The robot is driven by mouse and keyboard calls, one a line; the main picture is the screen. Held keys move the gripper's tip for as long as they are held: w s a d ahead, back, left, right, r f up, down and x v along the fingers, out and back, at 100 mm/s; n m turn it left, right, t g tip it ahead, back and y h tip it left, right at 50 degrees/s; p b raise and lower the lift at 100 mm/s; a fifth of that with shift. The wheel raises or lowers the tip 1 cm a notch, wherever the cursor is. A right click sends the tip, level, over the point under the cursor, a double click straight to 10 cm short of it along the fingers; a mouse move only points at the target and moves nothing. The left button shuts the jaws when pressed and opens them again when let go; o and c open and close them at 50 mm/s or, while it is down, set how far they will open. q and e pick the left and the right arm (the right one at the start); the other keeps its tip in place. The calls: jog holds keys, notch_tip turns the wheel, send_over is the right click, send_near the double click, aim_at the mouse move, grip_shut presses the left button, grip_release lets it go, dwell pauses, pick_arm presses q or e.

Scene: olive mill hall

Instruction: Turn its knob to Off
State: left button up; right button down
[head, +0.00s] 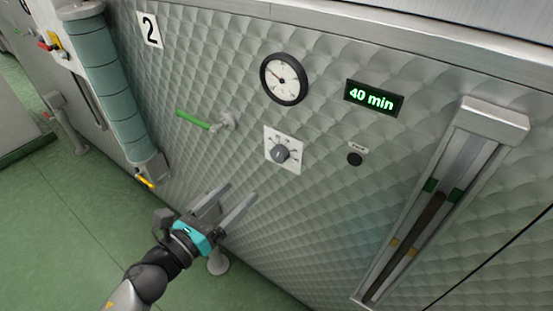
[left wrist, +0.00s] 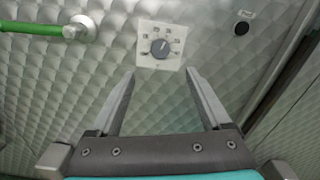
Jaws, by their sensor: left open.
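The grey knob (head: 280,153) sits on a white square plate (head: 293,167) with small markings, on the quilted metal panel below a round gauge. In the left wrist view the knob (left wrist: 160,48) is ahead, past the fingertips and between their lines. The plate's lettering is too small to read. My left gripper (head: 241,197) is open and empty, below and left of the knob, apart from it. Its two fingers (left wrist: 161,72) also show in the left wrist view. My right gripper is not in view.
A green-handled valve (head: 194,119) sticks out left of the knob. A round gauge (head: 284,78), a "40 min" display (head: 374,98) and a black button (head: 355,159) are on the panel. A sight-glass column (head: 430,215) stands at right. Green floor (head: 60,230) is open at left.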

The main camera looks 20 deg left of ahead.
aim_at(276, 156)
pick_arm(q)
jog(key=p+x, duration=0.1)
jog(key=x, duration=1.2)
jog(key=shift+w+d+f, duration=0.1)
jog(key=shift+w, duration=0.2)
grip_shut()
